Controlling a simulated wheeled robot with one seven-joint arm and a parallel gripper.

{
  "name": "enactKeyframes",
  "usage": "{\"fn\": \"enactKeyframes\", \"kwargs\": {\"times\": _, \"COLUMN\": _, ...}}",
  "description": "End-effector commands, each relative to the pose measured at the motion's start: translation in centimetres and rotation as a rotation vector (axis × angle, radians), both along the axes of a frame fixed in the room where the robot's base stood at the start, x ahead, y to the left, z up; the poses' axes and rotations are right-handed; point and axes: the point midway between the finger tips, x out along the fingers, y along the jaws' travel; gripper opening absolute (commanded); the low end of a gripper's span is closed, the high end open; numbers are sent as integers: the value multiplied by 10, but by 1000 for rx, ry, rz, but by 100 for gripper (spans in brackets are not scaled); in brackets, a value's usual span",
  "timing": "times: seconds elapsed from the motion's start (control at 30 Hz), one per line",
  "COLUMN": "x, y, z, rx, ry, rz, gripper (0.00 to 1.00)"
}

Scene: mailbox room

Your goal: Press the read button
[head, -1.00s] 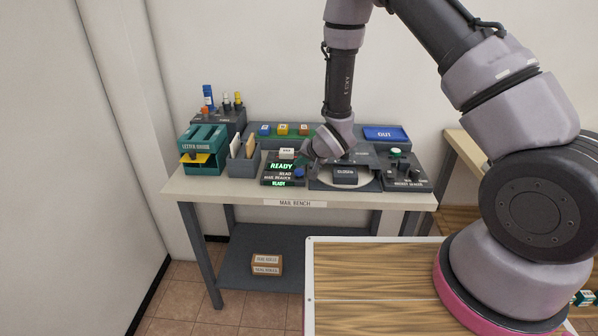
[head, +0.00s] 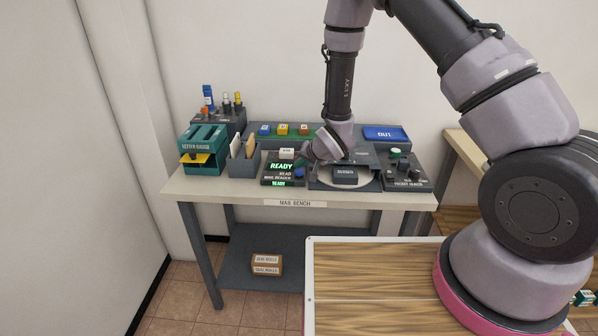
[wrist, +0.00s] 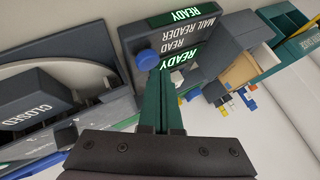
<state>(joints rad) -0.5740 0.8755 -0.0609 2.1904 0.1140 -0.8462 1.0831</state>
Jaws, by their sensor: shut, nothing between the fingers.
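The mail reader (head: 283,170) is a dark box on the bench with green READY displays and the word READ. A blue button (head: 299,173) sits at its right side; it also shows in the wrist view (wrist: 147,60), beside the READ label. My gripper (wrist: 161,76) is shut and empty, its green fingers side by side. In the wrist view the fingertips appear just below the blue button and overlap the edge of the reader; I cannot tell whether they touch it. In the head view my wrist hides the fingers.
A round-plated station with a dark CLOSED block (wrist: 32,100) is right of the reader. A grey holder with letters (head: 243,168) and a green letter unit (head: 203,147) stand left. Blue, yellow and brown blocks (head: 283,129) are behind. A blue OUT tray (head: 386,133) is at the back right.

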Motion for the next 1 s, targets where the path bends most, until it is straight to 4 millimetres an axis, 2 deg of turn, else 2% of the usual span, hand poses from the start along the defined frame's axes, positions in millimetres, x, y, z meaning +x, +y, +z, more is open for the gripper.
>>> {"fn": "enactKeyframes", "kwargs": {"times": 1.0, "x": 0, "y": 0, "z": -9, "rx": 0, "ry": 0, "rz": 0, "gripper": 0}}
